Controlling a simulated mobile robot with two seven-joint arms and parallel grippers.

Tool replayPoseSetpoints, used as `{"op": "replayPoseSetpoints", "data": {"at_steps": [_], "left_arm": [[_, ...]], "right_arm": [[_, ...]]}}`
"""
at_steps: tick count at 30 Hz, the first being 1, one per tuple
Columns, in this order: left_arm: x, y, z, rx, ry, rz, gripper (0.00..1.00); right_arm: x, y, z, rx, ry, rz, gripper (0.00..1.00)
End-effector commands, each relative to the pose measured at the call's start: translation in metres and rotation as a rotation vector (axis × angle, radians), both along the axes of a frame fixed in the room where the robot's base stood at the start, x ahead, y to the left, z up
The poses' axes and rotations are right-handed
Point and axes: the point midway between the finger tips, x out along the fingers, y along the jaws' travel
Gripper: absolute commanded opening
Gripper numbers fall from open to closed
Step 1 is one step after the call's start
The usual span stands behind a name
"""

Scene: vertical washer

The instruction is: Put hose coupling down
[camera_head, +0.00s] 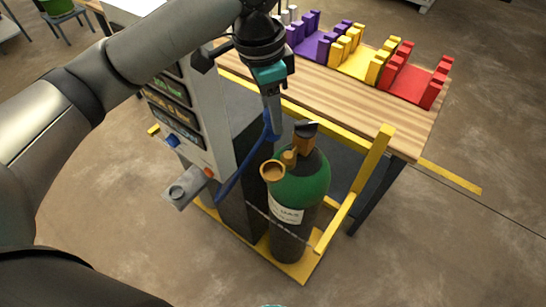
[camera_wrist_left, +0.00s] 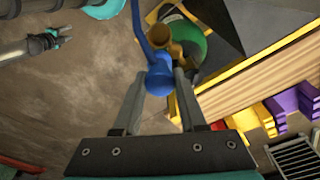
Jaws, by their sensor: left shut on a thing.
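My left gripper (camera_head: 270,117) is shut on the blue hose coupling (camera_wrist_left: 158,80), above and to the left of the gas cylinder's valve in the head view. The coupling is the end of a blue hose (camera_head: 229,187) that runs down to the grey machine. In the head view the fingers partly hide the coupling. The green gas cylinder (camera_head: 303,180) stands upright with a brass valve and a round brass outlet (camera_head: 272,171). In the left wrist view the brass fitting (camera_wrist_left: 181,45) lies just beyond the coupling; I cannot tell whether they touch. My right gripper (camera_wrist_left: 62,36) shows small at upper left there.
The cylinder stands on a yellow-framed base (camera_head: 297,268) with a yellow post (camera_head: 372,160) to its right. A wooden table (camera_head: 330,95) behind holds purple, yellow and red racks (camera_head: 408,84). A grey bracket (camera_head: 185,187) juts from the machine. Floor at lower right is clear.

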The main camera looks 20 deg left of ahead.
Motion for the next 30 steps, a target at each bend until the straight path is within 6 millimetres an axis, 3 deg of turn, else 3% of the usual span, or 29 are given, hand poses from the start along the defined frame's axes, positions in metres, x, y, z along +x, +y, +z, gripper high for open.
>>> {"op": "replayPoseSetpoints", "data": {"at_steps": [3,9,17,24,30], "left_arm": [[-0.001,0.001,-0.036,0.001,0.005,0.002,0.0],[0.0,0.0,-0.079,0.001,0.001,0.002,0.0],[0.0,0.0,-0.1,0.0,-0.001,0.002,0.0],[0.0,0.0,-0.134,0.001,0.001,0.002,0.0],[0.0,0.0,-0.137,-0.001,-0.003,0.001,0.0]], "right_arm": [[-0.003,-0.001,-0.004,-0.001,0.005,0.001,0.5],[-0.002,-0.001,-0.007,-0.001,0.004,0.001,0.5],[-0.001,-0.001,-0.008,-0.002,0.003,0.001,0.5],[0.001,-0.001,-0.01,-0.001,-0.001,0.001,0.5],[0.002,-0.001,-0.01,0.0,-0.003,0.0,0.5]]}}
